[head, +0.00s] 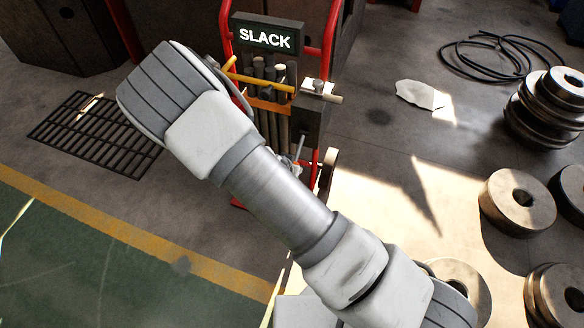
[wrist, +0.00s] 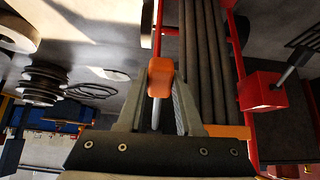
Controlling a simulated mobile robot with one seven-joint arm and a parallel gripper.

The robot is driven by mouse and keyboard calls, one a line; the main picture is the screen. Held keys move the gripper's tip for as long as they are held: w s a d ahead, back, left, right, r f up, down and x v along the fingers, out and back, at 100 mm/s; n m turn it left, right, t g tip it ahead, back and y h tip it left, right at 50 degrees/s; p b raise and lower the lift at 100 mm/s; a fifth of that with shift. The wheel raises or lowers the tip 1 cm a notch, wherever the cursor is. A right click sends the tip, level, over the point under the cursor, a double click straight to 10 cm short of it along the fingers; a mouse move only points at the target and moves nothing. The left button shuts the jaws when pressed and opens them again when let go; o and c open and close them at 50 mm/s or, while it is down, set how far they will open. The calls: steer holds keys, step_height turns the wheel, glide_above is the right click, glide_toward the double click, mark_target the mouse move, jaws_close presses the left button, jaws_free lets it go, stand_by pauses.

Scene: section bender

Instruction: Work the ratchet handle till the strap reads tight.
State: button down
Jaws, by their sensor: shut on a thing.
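In the wrist view my gripper (wrist: 162,92) is shut on the orange grip of the ratchet handle (wrist: 160,70), with a finger on each side of it. Part of the handle's grey shaft shows between the fingers. In the head view my arm hides the gripper and the grip. The sign (head: 265,37) on top of the red-framed cart (head: 330,45) reads SLACK. An orange strap (head: 262,104) crosses the upright bars (head: 280,72) on the cart; it also shows in the wrist view (wrist: 228,131).
A red block with a grey rod (wrist: 262,92) is right of the bars in the wrist view. Thick metal rings (head: 518,200) and stacked rollers (head: 545,110) stand at the right. A black cable (head: 490,55) and a pale rag (head: 420,95) lie on the floor. A grate (head: 95,135) is at the left.

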steer(key=shift+w, duration=0.1)
steer(key=c, duration=0.6)
jaws_free()
steer(key=shift+o, duration=0.2)
steer(key=p+v, duration=0.8)
steer(key=v, duration=0.9)
steer(key=shift+r, duration=0.15)
